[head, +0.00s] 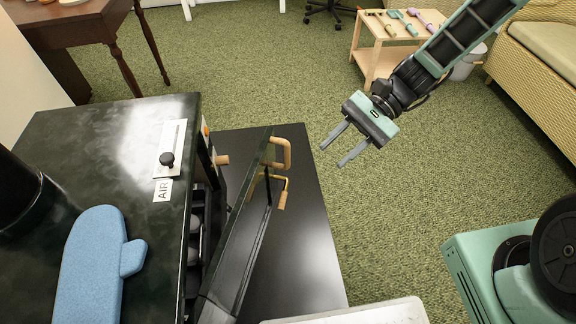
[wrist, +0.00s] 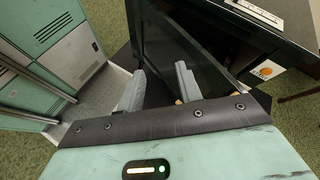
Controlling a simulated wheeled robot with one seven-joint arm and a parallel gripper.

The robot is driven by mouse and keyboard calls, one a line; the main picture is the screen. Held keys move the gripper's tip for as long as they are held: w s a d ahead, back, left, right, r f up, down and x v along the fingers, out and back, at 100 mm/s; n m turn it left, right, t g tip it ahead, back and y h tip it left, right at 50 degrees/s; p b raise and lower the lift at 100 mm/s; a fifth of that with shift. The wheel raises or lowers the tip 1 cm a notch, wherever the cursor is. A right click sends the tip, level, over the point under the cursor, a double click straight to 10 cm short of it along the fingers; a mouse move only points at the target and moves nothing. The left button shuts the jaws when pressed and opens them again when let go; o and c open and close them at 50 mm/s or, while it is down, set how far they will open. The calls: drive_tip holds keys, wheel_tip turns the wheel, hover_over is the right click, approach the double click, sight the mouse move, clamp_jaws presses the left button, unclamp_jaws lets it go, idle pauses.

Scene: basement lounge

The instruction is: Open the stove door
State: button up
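The black stove (head: 75,150) stands at the left in the head view. Its door (head: 236,250) stands partly open, swung out from the stove front over a dark floor plate. A looped wooden handle (head: 284,150) and a second brass handle with a wooden grip (head: 282,198) show at the door's far end. My gripper (head: 333,157) is open and empty, to the right of the door and apart from it. In the wrist view my two grey fingers (wrist: 160,78) are spread before the dark door panel (wrist: 180,38). Small tan bits show there, mostly hidden by a finger.
A blue mitt (head: 92,265) lies on the stove top near the AIR slider plate (head: 172,140). The dark floor plate (head: 310,245) lies under the door. A wooden cart (head: 385,55) with tools and a sofa (head: 540,60) stand at the back right. Green carpet between is clear.

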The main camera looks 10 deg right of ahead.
sight(287, 151)
drive_tip(key=w+d+f+m+t+y+b, duration=0.35)
drive_tip(key=w+f+m+t, duration=0.2)
drive_tip(key=f, duration=0.25)
drive_tip(key=w+d+f+m+t+y+b, duration=0.3)
drive_tip(key=w+d+f+m+t, duration=0.1)
drive_tip(key=f+m, duration=0.25)
drive_tip(key=shift+g, duration=0.25)
drive_tip(key=w+a, duration=0.1)
drive_tip(key=a, duration=0.4)
drive_tip(key=w+a+b, duration=0.1)
drive_tip(key=a, duration=0.5)
drive_tip(key=w+a+b, duration=0.1)
drive_tip(key=a, duration=0.4)
drive_tip(key=shift+w+a+f, duration=0.2)
drive_tip(key=shift+f, duration=0.1)
clamp_jaws()
